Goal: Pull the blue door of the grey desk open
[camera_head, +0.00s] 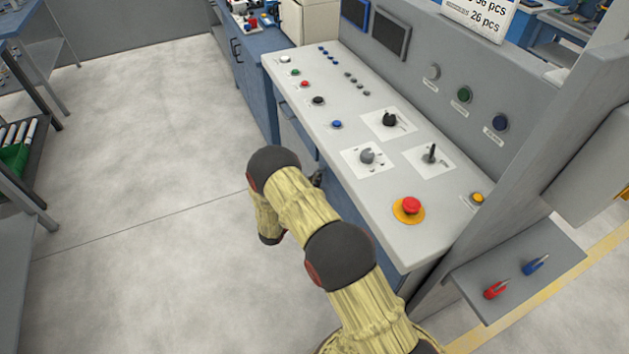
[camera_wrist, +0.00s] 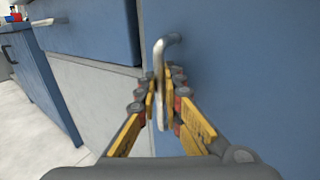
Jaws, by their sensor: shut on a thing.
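The grey desk (camera_head: 378,193) has a light control top and blue fronts below it. In the wrist view its blue door (camera_wrist: 250,70) fills the right side. A silver bar handle (camera_wrist: 172,39) stands upright near the door's left edge. My gripper (camera_wrist: 161,90) is shut on this handle; its yellow fingers lie on both sides of the bar. The bent top of the handle shows above the fingertips. In the head view my arm hides most of the door and the gripper. I cannot tell whether the door stands ajar.
A blue drawer (camera_wrist: 92,27) and a grey panel (camera_wrist: 95,90) lie left of the door. A red emergency button (camera_head: 411,205) sits on the desk top. A grey shelf (camera_head: 515,270) juts out at the right. The floor (camera_head: 130,150) left of the desk is clear.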

